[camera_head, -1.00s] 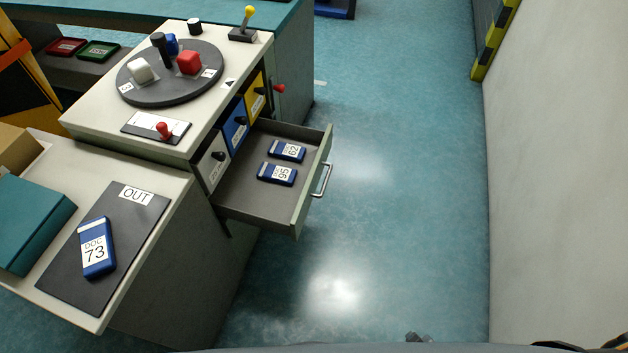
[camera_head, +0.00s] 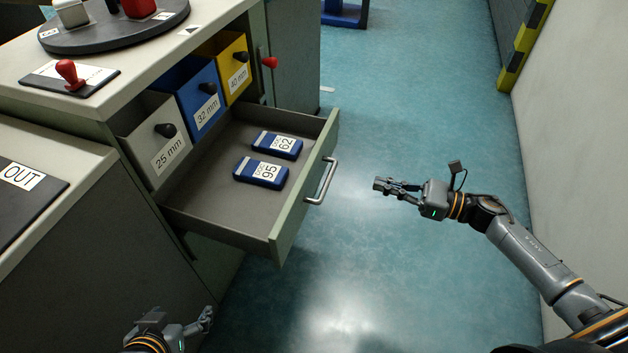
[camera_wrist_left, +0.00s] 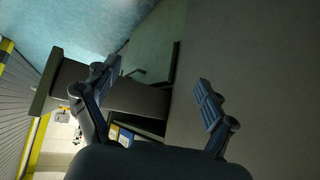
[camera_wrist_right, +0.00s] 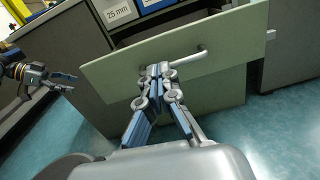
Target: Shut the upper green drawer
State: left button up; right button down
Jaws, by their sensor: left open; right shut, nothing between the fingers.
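The upper green drawer (camera_head: 284,226) is pulled out from the cabinet. Its silver bar handle (camera_head: 322,182) is on the front panel. Inside lie two blue cases, marked 62 (camera_head: 278,144) and 95 (camera_head: 261,172). My right gripper (camera_head: 380,186) is shut and empty, in front of the drawer, a short way right of the handle. In the right wrist view its fingertips (camera_wrist_right: 158,70) overlap the drawer front (camera_wrist_right: 110,76) beside the handle (camera_wrist_right: 190,59); contact cannot be told. My left gripper (camera_head: 208,318) is low at the bottom left. In the left wrist view its fingers (camera_wrist_left: 158,78) are spread, nothing between them.
Above the drawer are grey (camera_head: 158,140), blue (camera_head: 203,98) and yellow (camera_head: 234,70) bins with black knobs. A red knob (camera_head: 269,62) is on the cabinet side. A white wall (camera_head: 580,130) stands at the right. The floor (camera_head: 420,90) before the drawer is clear.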

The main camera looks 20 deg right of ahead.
aim_at(311, 167)
jog(key=shift+n, duration=0.4)
jog(key=x, duration=1.3)
jog(key=shift+s+a+r, duration=0.1)
jog(key=shift+s+a, duration=0.15)
pick_arm(q)
jog(key=shift+w+d+r+t, duration=0.3)
jog(key=shift+w+r+t, duration=0.4)
jog(key=shift+w+r, duration=0.25)
pick_arm(e)
jog(key=shift+w+a, duration=0.3)
jog(key=shift+a, duration=0.2)
pick_arm(q)
jog(key=shift+h, duration=0.3)
